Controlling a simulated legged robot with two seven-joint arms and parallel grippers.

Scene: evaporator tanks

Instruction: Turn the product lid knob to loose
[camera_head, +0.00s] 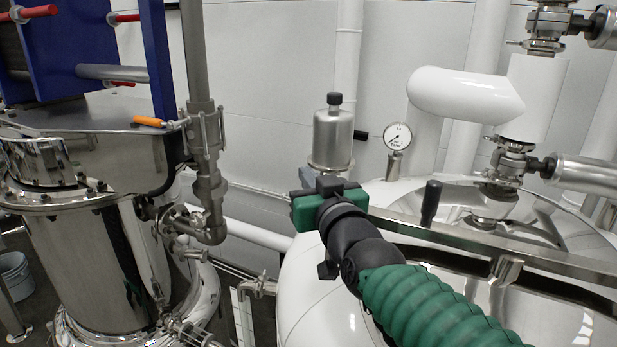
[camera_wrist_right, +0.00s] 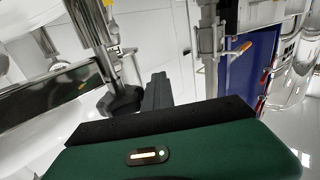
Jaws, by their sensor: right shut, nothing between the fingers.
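There a dark knob (camera_wrist_right: 120,101) on a steel rod is close beside the fingers. I cannot tell whether they touch. In the head view the gripper seems to hide this knob. An upright black handle (camera_head: 431,202) stands farther right along the bar. I cannot read a loose or tight setting. My left gripper is not in view.
A steel canister with a black cap (camera_head: 333,135) stands just behind my right gripper. A pressure gauge (camera_head: 397,137) and the shiny lid (camera_head: 535,215) are to its right. A steel tank (camera_head: 95,260) with blue panels and a vertical pipe (camera_head: 197,60) are at left.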

